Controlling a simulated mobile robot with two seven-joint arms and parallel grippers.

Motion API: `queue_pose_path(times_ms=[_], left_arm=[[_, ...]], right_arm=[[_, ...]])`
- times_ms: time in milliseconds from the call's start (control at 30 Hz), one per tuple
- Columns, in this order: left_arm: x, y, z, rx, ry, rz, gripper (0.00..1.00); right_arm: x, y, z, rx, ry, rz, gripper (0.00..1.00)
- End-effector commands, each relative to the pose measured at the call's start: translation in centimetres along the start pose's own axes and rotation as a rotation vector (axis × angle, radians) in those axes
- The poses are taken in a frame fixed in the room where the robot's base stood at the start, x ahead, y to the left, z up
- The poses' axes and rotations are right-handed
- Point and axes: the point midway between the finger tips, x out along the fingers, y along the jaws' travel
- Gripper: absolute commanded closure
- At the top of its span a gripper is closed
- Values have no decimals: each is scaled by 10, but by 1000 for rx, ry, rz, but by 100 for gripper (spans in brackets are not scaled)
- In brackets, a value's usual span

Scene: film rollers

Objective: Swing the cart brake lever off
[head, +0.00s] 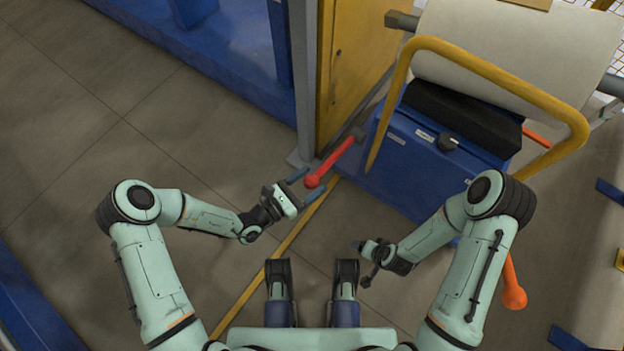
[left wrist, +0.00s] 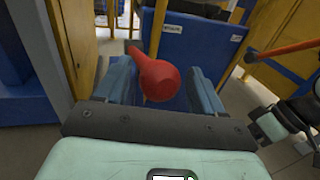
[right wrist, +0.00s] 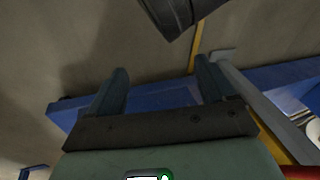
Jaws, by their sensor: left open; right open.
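The red brake lever (head: 335,161) sticks out from the lower left corner of the blue cart (head: 405,165), with its round knob toward me. My left gripper (head: 307,184) is open with its fingertips on either side of the knob. In the left wrist view the red knob (left wrist: 160,80) sits between the two open blue fingers. I cannot tell whether either finger touches it. My right gripper (head: 364,263) is open and empty, low in front of the cart. Its two spread fingers also show in the right wrist view (right wrist: 161,88).
A yellow tube handle (head: 480,70) arches over the cart, and a large white roll (head: 520,45) lies behind it. A grey post (head: 306,80) and yellow panel (head: 355,60) stand close left of the lever. An orange knobbed lever (head: 513,290) is at right. Floor at left is clear.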

Motion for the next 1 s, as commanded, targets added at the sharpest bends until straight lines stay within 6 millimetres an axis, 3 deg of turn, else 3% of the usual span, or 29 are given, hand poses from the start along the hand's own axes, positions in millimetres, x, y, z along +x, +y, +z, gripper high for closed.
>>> queue_pose_path(times_ms=[400,467,600,633,867,1000], left_arm=[[10,0,0,0,1,0,31],[10,0,0,0,1,0,48],[10,0,0,0,0,-1,93],[10,0,0,0,0,-1,100],[10,-1,5,-2,10,-2,100],[13,0,15,-8,37,-4,100]], right_arm=[[2,2,-3,2,8,2,17],[2,2,-3,2,8,2,17],[2,2,-3,2,8,2,17],[2,2,-3,2,8,2,17],[-4,-1,1,0,-4,0,17],[-20,-6,16,-5,-51,-5,17]])
